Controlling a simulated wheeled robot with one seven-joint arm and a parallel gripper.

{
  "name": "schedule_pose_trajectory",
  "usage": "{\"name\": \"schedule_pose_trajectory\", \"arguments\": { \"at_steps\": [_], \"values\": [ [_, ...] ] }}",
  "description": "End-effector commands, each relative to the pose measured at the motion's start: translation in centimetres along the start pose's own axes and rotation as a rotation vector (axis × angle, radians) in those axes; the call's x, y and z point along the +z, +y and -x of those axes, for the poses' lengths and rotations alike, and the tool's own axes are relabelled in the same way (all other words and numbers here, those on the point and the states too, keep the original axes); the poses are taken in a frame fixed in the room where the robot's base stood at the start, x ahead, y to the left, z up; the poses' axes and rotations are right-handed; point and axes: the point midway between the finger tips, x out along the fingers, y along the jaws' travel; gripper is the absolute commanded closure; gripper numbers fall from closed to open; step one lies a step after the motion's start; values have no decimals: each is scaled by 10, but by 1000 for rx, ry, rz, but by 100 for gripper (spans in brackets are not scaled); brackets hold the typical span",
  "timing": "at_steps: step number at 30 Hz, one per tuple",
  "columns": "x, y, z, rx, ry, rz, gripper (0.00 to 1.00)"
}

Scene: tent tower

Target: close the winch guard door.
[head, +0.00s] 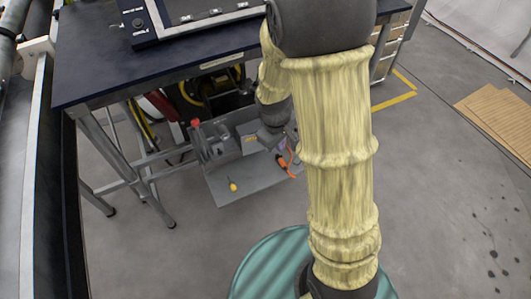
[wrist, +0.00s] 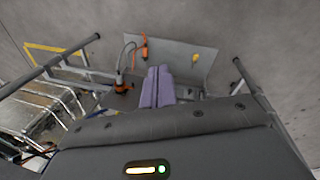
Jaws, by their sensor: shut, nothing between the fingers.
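The grey flat panel with a yellow knob, which looks like the winch guard door (head: 252,190), stands folded out and open under the dark bench. It also shows in the wrist view as a grey sheet (wrist: 206,68) with the yellow knob (wrist: 195,57) near its right side. My gripper (head: 281,146) is low beside the open housing, partly hidden by my yellow-sleeved arm. In the wrist view its purple fingers (wrist: 157,86) are together and empty, pointing towards the panel. I cannot tell from these views whether they touch it.
The dark bench (head: 90,70) overhangs the area, with metal legs (head: 135,172) to the left. A red-tipped lever (head: 195,124) and an orange fitting with a cable (head: 283,166) sit close by. A teal ribbed drum (head: 265,265) stands in front. Floor left of it is clear.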

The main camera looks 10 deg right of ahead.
Motion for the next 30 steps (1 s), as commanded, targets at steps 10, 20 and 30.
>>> {"name": "schedule_pose_trajectory", "arguments": {
  "at_steps": [10,20,30],
  "values": [
    [71,-20,66,-95,131,-538,100],
    [82,-27,74,-107,148,-628,100],
    [82,-26,74,-107,148,-625,100]
  ]
}}
